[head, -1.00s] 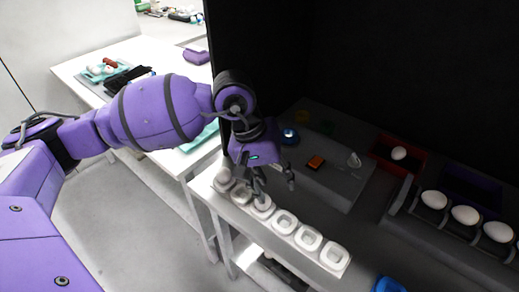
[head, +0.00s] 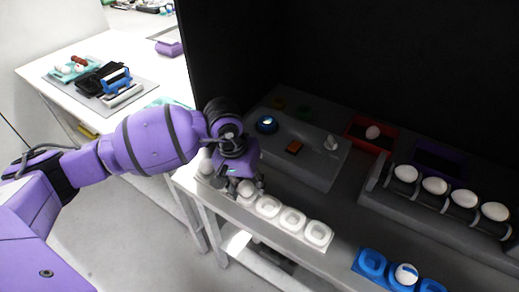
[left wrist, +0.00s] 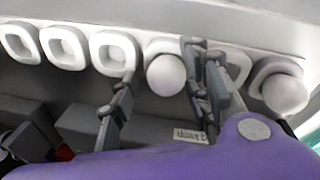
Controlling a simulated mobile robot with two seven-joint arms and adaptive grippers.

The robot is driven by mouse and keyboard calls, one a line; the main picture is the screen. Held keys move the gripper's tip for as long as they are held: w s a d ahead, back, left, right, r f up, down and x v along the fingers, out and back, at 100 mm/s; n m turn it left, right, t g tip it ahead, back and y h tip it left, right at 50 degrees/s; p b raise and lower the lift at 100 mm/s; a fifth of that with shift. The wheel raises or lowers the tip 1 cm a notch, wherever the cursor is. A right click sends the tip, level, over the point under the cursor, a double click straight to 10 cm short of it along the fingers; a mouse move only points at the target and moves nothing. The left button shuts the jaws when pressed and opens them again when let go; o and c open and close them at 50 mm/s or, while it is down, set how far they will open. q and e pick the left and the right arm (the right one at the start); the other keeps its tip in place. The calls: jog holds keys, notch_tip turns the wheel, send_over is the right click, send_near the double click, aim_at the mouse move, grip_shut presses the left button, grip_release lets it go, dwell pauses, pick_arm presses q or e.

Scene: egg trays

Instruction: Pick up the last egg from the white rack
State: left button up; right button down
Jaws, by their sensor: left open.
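The white rack (head: 290,240) is a row of square cups along the front table edge, and it also shows in the left wrist view (left wrist: 62,47). One egg (head: 245,188) sits in a cup, and it appears between my fingers in the left wrist view (left wrist: 166,75). Another egg (head: 205,167) shows at the rack's left end; it is at the right in the left wrist view (left wrist: 285,92). The cups toward the right end are empty. My left gripper (left wrist: 155,95) is open, low over the rack, its fingers on either side of the first egg. Whether they touch it is unclear.
A blue rack (head: 388,272) with an egg stands at the lower right. Several eggs rest on a dark roller stand (head: 385,185). A red box (head: 358,130) holds an egg. A grey block (head: 320,172) stands behind the white rack. A white table (head: 40,70) is at the left.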

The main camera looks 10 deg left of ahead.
pick_arm(q)
jog(key=shift+c, duration=0.5)
jog(key=c, duration=0.5)
jog(key=shift+r, duration=0.15)
